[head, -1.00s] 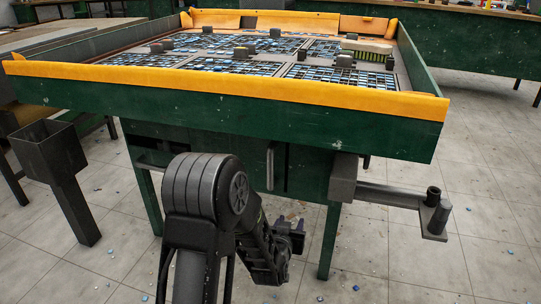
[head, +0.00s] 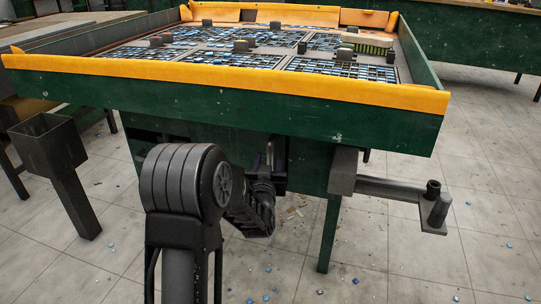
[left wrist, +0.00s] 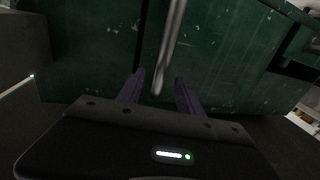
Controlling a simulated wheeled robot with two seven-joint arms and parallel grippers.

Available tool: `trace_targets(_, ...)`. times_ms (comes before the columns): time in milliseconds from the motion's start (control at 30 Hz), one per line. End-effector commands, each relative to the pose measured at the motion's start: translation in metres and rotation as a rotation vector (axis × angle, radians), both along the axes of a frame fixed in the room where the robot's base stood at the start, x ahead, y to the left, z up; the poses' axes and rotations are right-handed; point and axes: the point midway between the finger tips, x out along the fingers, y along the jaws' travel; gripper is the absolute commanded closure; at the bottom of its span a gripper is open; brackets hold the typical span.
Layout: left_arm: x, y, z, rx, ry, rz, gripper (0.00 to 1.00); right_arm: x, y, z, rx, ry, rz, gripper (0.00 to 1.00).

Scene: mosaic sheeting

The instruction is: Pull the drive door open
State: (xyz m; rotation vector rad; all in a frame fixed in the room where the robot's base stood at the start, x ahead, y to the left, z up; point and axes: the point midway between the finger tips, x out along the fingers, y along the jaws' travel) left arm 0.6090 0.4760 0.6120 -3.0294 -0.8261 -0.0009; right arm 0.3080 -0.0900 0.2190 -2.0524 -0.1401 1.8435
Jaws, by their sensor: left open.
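The drive door is part of the dark green panel (head: 308,166) under the table rim; it looks shut. Its upright metal bar handle (head: 270,152) stands out from the panel. In the left wrist view the grey handle (left wrist: 173,40) runs down from the top edge, and a dark vertical seam shows on the green panel (left wrist: 95,45) to its left. My left gripper (head: 268,176) is at the handle, partly hidden by my arm. Its two dark fingers (left wrist: 158,78) are open, one on each side of the handle's lower end. Contact cannot be told. My right gripper is out of view.
The orange-rimmed table (head: 230,75) carries mosaic sheets and dark blocks above the door. A grey bracket with an arm and upright pegs (head: 400,190) juts out right of the door. A dark square-topped stand (head: 50,150) is at left. The floor in front has scattered chips.

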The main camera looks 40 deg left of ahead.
Motion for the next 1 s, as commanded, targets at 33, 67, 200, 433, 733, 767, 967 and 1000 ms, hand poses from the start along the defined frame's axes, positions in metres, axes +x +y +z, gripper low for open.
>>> trace_targets(33,0.008,0.005,-0.002,0.002,-0.001,0.001,0.57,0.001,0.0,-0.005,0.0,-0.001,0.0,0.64)
trace_targets(67,0.012,0.007,-0.002,0.003,-0.001,0.0,0.57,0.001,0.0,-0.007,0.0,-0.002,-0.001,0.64)
trace_targets(200,0.028,0.017,-0.002,0.001,0.0,0.0,0.57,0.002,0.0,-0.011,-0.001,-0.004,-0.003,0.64)
trace_targets(433,0.036,0.021,0.0,-0.001,0.001,0.0,0.57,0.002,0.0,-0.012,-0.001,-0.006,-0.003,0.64)
trace_targets(733,0.036,0.021,0.0,-0.001,0.001,0.0,0.68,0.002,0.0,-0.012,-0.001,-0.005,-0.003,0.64)
trace_targets(767,0.036,0.021,0.0,-0.001,0.001,0.0,0.7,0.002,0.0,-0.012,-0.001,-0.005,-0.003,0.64)
trace_targets(967,0.036,0.021,0.0,-0.001,0.001,0.0,0.87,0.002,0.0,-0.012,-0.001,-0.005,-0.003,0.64)
trace_targets(1000,0.036,0.021,0.0,-0.001,0.001,0.0,0.9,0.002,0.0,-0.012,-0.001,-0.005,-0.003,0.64)
